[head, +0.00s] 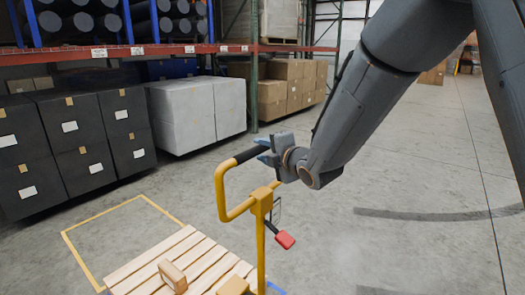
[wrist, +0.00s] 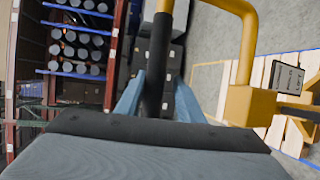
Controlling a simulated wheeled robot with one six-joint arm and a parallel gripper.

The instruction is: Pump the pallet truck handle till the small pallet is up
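The yellow pallet truck handle (head: 222,195) is a loop with a black grip (head: 252,153) along its top. It stands upright at the near end of the small wooden pallet (head: 150,254). My gripper (head: 266,150) is at the right end of the grip. In the wrist view, the black grip (wrist: 158,65) runs between the blue fingers of my gripper (wrist: 160,85). The left finger is close to the grip, and a gap shows on the right, so the gripper looks open around it. The pallet's height above the floor is hard to tell.
A wooden block (head: 172,277) lies on the pallet. A red-ended lever (head: 285,240) juts from the handle post. Yellow tape (head: 102,220) marks the floor behind the pallet. Dark boxes (head: 85,150) and a pale grey wrapped stack (head: 198,112) stand beyond. The right floor is clear.

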